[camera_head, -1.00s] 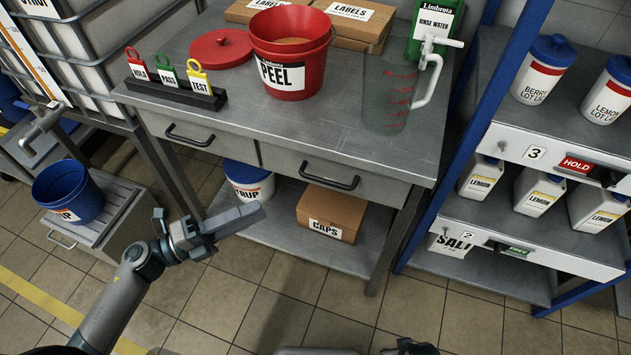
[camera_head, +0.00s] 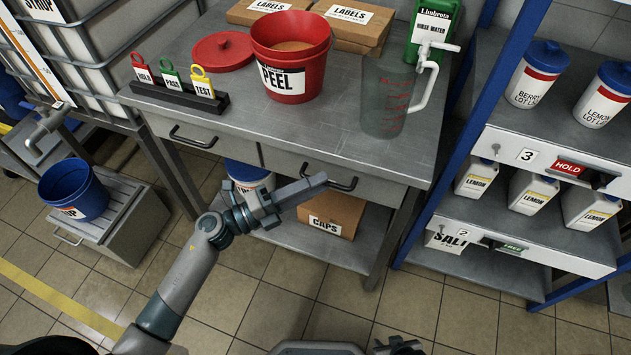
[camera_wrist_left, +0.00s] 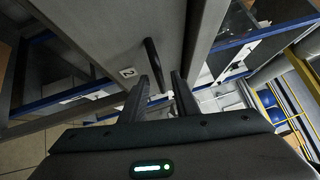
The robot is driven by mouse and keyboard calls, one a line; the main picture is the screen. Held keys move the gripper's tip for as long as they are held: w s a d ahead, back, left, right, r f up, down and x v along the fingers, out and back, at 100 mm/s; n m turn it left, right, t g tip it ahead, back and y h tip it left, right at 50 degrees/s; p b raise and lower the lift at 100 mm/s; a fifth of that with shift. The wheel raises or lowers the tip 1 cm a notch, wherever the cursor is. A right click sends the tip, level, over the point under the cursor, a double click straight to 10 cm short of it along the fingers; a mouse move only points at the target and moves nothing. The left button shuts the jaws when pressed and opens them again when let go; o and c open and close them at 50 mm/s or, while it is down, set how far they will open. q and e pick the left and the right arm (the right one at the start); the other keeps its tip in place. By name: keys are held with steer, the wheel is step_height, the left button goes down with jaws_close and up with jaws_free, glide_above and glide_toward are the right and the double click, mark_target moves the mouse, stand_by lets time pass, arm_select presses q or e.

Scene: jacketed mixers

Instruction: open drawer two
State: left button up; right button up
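The right-hand drawer (camera_head: 385,192) under the steel worktable has a dark bar handle (camera_head: 351,187) and looks shut.
The left-hand drawer (camera_head: 220,148) is shut. A red PEEL bucket (camera_head: 294,75) and a clear jug (camera_head: 385,105) stand on the tabletop. A CAPS box (camera_head: 333,213) is on the lower shelf. A blue-framed rack (camera_head: 444,140) stands at right. The floor in front is clear.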

arm_select(q)
steer(key=shift+w+d, duration=0.1)
steer(key=shift+d, duration=0.1)
jaws_close()
